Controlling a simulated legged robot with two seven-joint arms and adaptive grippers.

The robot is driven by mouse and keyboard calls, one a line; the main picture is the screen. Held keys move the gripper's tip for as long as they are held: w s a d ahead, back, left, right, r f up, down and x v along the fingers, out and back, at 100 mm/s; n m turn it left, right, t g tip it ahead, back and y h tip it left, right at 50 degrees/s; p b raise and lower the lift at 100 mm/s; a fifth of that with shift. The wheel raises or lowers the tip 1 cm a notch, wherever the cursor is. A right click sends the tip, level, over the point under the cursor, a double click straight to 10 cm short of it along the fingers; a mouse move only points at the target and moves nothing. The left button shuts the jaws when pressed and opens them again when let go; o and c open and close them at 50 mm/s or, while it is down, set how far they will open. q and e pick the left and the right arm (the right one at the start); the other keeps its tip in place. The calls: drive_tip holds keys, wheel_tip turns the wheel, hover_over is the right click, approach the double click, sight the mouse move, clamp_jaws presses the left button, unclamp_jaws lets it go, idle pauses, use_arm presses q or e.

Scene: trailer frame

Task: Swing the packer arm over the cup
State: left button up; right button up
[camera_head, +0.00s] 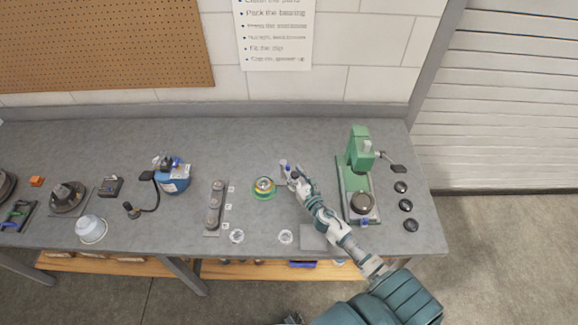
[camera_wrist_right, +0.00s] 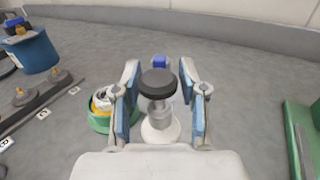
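The green cup (camera_head: 263,188) with a yellow and metal middle sits on the bench, left of my right gripper. In the wrist view the cup (camera_wrist_right: 97,122) is partly hidden behind the left finger. My right gripper (camera_head: 292,180) is at a short upright post beside the cup, which I take for the packer arm. In the wrist view my right gripper (camera_wrist_right: 160,90) has its fingers on either side of the post's black knob (camera_wrist_right: 158,84). Gaps show between the fingers and the post, so it looks open. A blue part (camera_wrist_right: 160,61) shows behind the knob. My left gripper is not seen.
A green press (camera_head: 360,150) stands right of my right forearm, with several black knobs beside it. A strip with round pieces (camera_head: 214,207) and a blue tub (camera_head: 174,177) stand to the left.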

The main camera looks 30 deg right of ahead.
sight(289, 167)
drive_tip(key=w, duration=0.3)
drive_tip(key=shift+w+d+f, duration=0.15)
drive_tip(key=shift+d, duration=0.25)
drive_tip(key=shift+w, duration=0.1)
drive_tip(key=shift+a, duration=0.2)
drive_tip(key=shift+a+r, duration=0.2)
drive_tip(key=shift+a, duration=0.05)
clamp_jaws()
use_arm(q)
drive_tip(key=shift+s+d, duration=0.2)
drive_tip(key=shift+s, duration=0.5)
use_arm(e)
drive_tip(key=shift+d, duration=0.1)
